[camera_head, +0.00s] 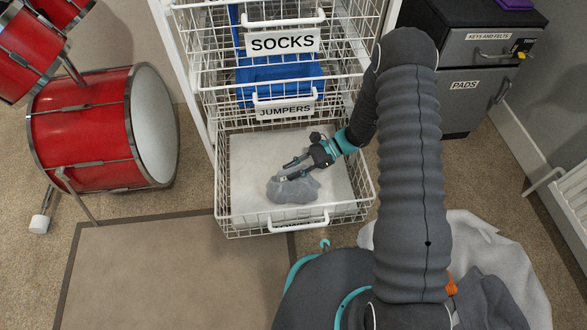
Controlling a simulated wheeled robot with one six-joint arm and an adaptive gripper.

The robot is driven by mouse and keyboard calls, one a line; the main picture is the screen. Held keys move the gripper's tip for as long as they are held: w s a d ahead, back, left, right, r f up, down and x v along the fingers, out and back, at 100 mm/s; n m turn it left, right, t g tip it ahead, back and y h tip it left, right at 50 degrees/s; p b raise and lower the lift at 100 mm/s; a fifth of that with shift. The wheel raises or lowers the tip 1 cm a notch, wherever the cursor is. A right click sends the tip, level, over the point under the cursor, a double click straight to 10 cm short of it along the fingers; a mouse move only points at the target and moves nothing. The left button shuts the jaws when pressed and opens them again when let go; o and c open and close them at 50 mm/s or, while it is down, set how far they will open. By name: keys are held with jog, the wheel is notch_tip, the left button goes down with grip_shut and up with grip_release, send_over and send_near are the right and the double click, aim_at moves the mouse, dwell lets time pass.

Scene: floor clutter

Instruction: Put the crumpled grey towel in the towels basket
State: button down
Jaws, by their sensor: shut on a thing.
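The crumpled grey towel (293,189) is inside the lowest wire basket (224,205), low over or on its pale liner near the front; I cannot tell whether it touches the liner. This basket is pulled out, and its front label is seen too steeply to read. My gripper (288,171) reaches into the basket from the right and is shut on the towel's upper part. The fingertips are partly hidden against the towel.
A red drum (90,130) stands left, by a brown mat (170,270). A grey cabinet (465,85) stands right. White cloth (490,250) lies at lower right.

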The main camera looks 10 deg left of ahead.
jog(key=c, duration=0.9)
grip_release()
jog(key=v, duration=1.2)
jog(key=s+d+r+n+t+h+p, duration=0.1)
jog(key=s+d+r+n+h+p, duration=0.15)
jog(key=r, duration=0.65)
jog(key=s+d+r+n+t+h+p, duration=0.1)
jog(key=s+r+n+h, duration=0.15)
jog(key=r, duration=0.55)
jog(key=s+d+r+n+t+h+p, duration=0.1)
jog(key=s+r+n+p, duration=0.15)
jog(key=r, duration=0.65)
jog(key=s+d+r+n+t+h+p, duration=0.2)
jog(key=s+d+r+t+h, duration=0.1)
jog(key=s+r, duration=0.5)
jog(key=s+d+r+n+t+h+p, duration=0.2)
jog(key=s+d+r+n+t+h, duration=0.1)
jog(key=s+r, duration=0.5)
jog(key=d+r+t, duration=0.1)
jog(key=t, duration=0.1)
jog(key=shift+d+r+t+p, duration=0.3)
jog(key=shift+d+p, duration=0.05)
